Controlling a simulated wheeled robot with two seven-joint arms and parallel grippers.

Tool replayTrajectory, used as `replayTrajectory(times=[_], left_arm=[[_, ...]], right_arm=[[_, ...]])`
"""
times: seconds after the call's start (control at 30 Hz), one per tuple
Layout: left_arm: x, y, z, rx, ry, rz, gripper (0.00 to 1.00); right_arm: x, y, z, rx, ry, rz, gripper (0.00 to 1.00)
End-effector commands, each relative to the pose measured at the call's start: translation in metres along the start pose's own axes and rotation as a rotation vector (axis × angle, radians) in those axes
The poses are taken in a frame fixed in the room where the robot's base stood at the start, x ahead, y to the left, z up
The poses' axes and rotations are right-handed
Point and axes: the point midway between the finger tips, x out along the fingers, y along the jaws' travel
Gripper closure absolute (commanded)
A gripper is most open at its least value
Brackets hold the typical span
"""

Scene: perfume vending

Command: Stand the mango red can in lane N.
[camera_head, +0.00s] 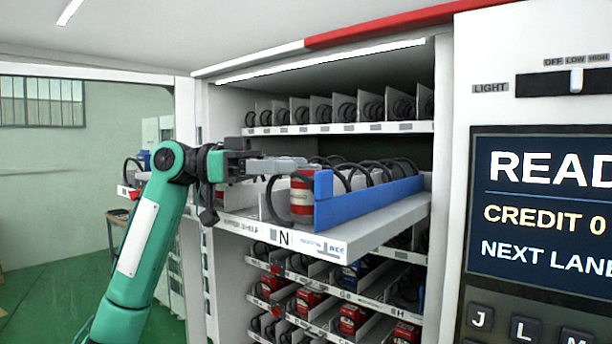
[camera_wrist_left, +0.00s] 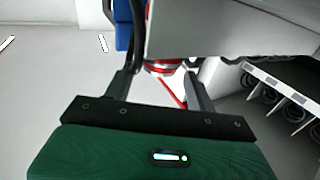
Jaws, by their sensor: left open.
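A red can with a pale band (camera_head: 302,196) stands upright at the front of lane N (camera_head: 284,237) on the pulled-out shelf (camera_head: 345,237). It is beside the blue divider (camera_head: 370,197) and partly behind a black coil. Its flavour label is too small to read. My left gripper (camera_head: 292,164) is open at the height of the can's top. In the left wrist view the can's red rim (camera_wrist_left: 163,67) shows just beyond and between the spread fingers (camera_wrist_left: 160,77); much of it is hidden by a pale panel. My right gripper is not in view.
A white shelf row (camera_head: 340,128) with coils is above. The screen panel (camera_head: 545,205) borders the opening at the right.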

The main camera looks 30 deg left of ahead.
Motion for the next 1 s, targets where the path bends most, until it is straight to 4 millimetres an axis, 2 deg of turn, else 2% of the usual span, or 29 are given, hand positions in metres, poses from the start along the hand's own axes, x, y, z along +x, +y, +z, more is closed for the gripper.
replayTrajectory(times=[0.03,0.2,0.4,0.57,1.0], left_arm=[[-0.013,-0.001,0.005,0.001,0.003,-0.004,0.44],[-0.05,0.0,0.003,0.001,0.002,-0.002,0.44],[-0.076,0.0,0.001,0.002,0.001,-0.001,0.44],[-0.082,0.0,0.0,0.001,0.0,0.0,0.44],[-0.082,0.0,0.0,0.001,0.0,0.0,0.44]], right_arm=[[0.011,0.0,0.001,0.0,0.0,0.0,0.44],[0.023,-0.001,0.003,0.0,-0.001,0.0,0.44],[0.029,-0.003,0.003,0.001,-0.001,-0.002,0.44],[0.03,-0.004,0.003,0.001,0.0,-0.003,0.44],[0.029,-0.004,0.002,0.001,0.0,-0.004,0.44]])
